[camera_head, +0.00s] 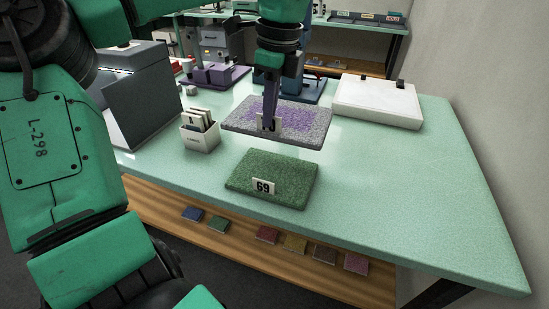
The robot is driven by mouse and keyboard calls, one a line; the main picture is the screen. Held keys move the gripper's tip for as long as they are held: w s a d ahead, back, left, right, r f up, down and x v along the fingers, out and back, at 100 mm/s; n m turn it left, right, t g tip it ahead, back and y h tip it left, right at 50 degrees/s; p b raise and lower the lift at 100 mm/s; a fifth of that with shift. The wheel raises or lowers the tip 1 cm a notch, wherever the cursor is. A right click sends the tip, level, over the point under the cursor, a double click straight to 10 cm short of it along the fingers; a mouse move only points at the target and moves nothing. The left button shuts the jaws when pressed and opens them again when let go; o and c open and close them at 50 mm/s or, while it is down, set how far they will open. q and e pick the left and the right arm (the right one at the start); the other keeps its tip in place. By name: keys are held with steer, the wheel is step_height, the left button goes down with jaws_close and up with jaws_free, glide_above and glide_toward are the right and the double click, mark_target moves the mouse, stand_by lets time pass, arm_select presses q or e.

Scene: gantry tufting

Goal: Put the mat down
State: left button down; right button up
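A grey mat with a purple patterned middle (305,128) is in the centre of the head view, just behind a green mat (270,168) with a card reading 69. My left gripper (269,116) points straight down at the grey and purple mat. Its fingers are close together on the mat's upright number card, partly hiding the number. The mat looks level; whether its underside touches the table is hard to tell. The green mat lies flat on the pale green table (400,190). My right gripper is not in view.
A white card holder (200,135) and a dark grey box (140,95) stand left of the mats. A white flat case (375,100) lies at the back right. The table's right side is clear. Several small coloured samples lie on the wooden shelf (220,245) below.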

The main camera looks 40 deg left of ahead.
arm_select(q)
steer(key=f, duration=1.1)
steer(key=shift+w+f+p, duration=0.2)
steer(key=shift+w+p, duration=0.1)
steer(key=shift+w+f, duration=0.15)
steer(key=shift+f, duration=0.3)
steer(key=c, duration=1.1)
jaws_free()
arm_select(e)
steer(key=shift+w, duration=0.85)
arm_select(q)
steer(key=shift+o, duration=0.2)
steer(key=shift+r, duration=0.35)
steer(key=r, duration=0.4)
steer(key=d+r, duration=0.1)
steer(key=r, duration=0.6)
steer(key=shift+w+d+r, duration=0.15)
steer(key=shift+d+r, duration=0.05)
steer(key=shift+r, duration=0.15)
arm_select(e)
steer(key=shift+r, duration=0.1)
